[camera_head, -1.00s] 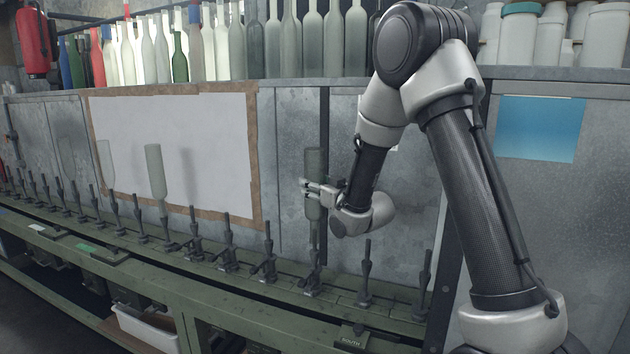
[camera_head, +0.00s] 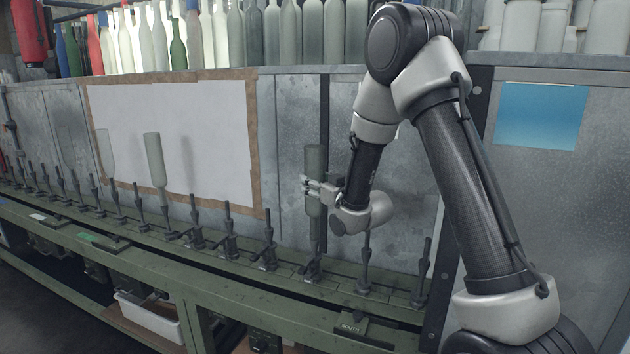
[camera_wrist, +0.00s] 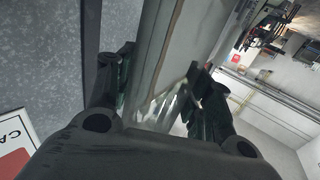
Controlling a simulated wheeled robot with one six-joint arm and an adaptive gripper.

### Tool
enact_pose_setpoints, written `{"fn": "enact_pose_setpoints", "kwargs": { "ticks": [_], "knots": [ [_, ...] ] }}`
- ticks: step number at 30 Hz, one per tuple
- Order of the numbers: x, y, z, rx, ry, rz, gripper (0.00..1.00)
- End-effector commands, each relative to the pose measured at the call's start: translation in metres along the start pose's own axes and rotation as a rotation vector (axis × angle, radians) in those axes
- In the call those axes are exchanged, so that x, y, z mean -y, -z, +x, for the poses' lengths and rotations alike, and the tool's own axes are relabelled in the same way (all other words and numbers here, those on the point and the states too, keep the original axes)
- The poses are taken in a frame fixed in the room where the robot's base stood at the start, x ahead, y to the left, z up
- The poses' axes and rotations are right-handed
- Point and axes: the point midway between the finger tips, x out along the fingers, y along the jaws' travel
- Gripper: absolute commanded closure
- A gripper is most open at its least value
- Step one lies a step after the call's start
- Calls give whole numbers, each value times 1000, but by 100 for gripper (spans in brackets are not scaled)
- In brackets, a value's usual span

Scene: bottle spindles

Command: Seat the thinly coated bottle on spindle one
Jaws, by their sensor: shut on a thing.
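My gripper (camera_head: 314,188) is shut on a grey-green frosted bottle (camera_head: 315,160), around its body. The bottle is upright but inverted, its neck pointing down over the green rail. A dark spindle (camera_head: 312,266) stands directly below the neck; I cannot tell whether the neck is around it or just above it. No number shows on the spindles, so I cannot tell which is spindle one. In the wrist view, my gripper's dark fingers (camera_wrist: 160,92) flank a pale long shape, and the bottle's outline is unclear there.
A pale inverted bottle (camera_head: 155,160) and a clearer one (camera_head: 105,152) stand on spindles further left. Bare spindles (camera_head: 364,265) stand to the right. The green rail (camera_head: 240,290) bears a "SOUTH" label (camera_head: 350,325). A metal wall (camera_head: 285,150) is close behind, with bottles (camera_head: 270,35) above.

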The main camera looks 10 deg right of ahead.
Motion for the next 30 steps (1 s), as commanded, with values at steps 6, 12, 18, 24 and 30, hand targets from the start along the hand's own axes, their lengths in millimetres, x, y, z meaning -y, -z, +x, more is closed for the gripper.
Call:
{"fn": "enact_pose_setpoints", "kwargs": {
  "ticks": [6, 12, 18, 24, 30],
  "knots": [
    [0, 0, 0, -3, 0, -1, 87],
    [0, -1, 0, -2, 0, 0, 24],
    [0, -1, 0, -1, 0, 0, 24],
    [0, -2, -6, 2, -1, 0, 24],
    [-1, -2, -39, 1, -2, 0, 24]
  ]
}}
